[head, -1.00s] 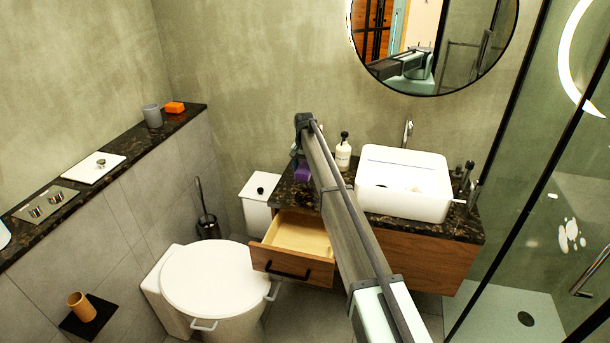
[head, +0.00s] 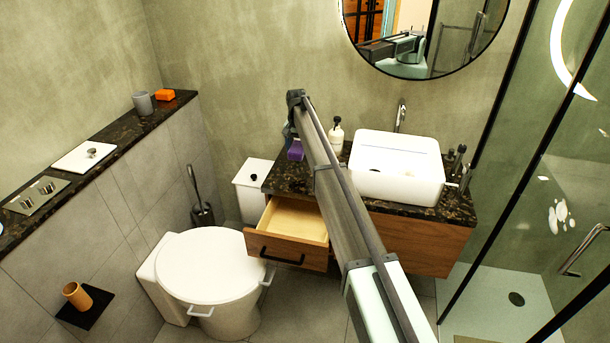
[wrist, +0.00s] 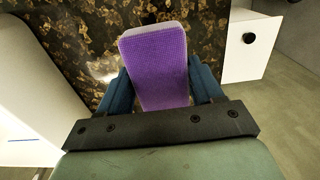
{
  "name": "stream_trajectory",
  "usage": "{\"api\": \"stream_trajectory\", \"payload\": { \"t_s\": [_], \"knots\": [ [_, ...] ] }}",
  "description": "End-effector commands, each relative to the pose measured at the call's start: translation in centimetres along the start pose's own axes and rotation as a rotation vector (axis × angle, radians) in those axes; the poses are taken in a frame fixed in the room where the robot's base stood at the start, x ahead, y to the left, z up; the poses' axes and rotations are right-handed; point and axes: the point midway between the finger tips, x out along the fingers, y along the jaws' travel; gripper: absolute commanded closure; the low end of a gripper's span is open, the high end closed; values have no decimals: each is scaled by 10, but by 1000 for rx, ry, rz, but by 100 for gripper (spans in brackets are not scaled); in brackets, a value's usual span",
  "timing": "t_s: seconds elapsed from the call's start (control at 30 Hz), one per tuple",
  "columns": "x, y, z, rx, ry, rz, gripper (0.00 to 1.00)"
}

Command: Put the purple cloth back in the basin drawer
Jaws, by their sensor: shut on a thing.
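The purple cloth (wrist: 157,68) is a folded, textured block with a pale edge at its far end. It sits between the two blue fingers of my gripper (wrist: 160,88), which is shut on it. In the head view the cloth (head: 295,150) shows beside the end of my arm, over the left part of the dark stone counter (head: 283,178). My fingers are mostly hidden there by my arm. The basin drawer (head: 286,246) is wooden with a black handle. It is pulled open below the counter's left part, and the inside that shows is empty.
The white basin (head: 397,165) and a soap bottle (head: 335,139) stand on the counter right of the cloth. The toilet (head: 212,266) is left of the drawer, with a small white bin (head: 251,190) behind. A glass shower panel is at the right.

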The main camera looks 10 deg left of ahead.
Motion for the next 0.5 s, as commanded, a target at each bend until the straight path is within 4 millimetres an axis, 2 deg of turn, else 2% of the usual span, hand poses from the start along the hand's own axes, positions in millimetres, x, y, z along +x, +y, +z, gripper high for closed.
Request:
{"api": "stream_trajectory", "payload": {
  "t_s": [0.13, 0.23, 0.5],
  "knots": [
    [1, 8, 15, -72, 5, -2, 63],
    [4, 25, 39, -138, 9, -4, 63],
    [15, 99, 117, -242, 19, -5, 63]
  ]
}}
